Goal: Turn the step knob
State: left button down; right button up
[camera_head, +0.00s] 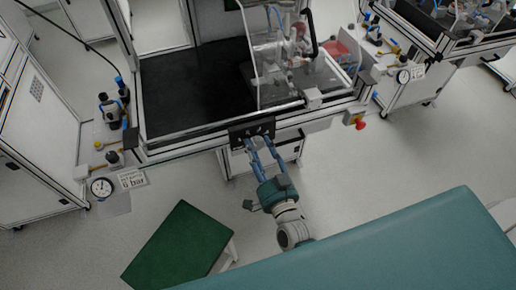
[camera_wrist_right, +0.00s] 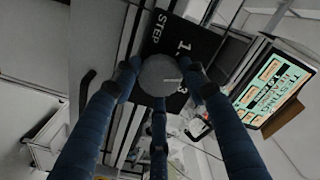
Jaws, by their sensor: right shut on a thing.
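The step knob (camera_wrist_right: 158,74) is a round grey disc with a light pointer line on a black panel marked STEP, with a 1 and a 3 legible, in the right wrist view. The line points right, towards the 3. My left gripper is not in view.
A red emergency button (camera_head: 360,125) is to the right along the workstation front. A pressure gauge (camera_head: 101,187) is at the left. A green-topped stand (camera_head: 180,247) is on the floor.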

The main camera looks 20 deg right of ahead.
jog(key=shift+w+r, duration=0.1)
jog(key=shift+r, duration=0.1)
jog(key=o, duration=1.2)
jog(key=shift+f, duration=0.1)
jog(key=shift+s, duration=0.3)
jog(key=s, duration=1.1)
jog(key=shift+s+d, duration=0.25)
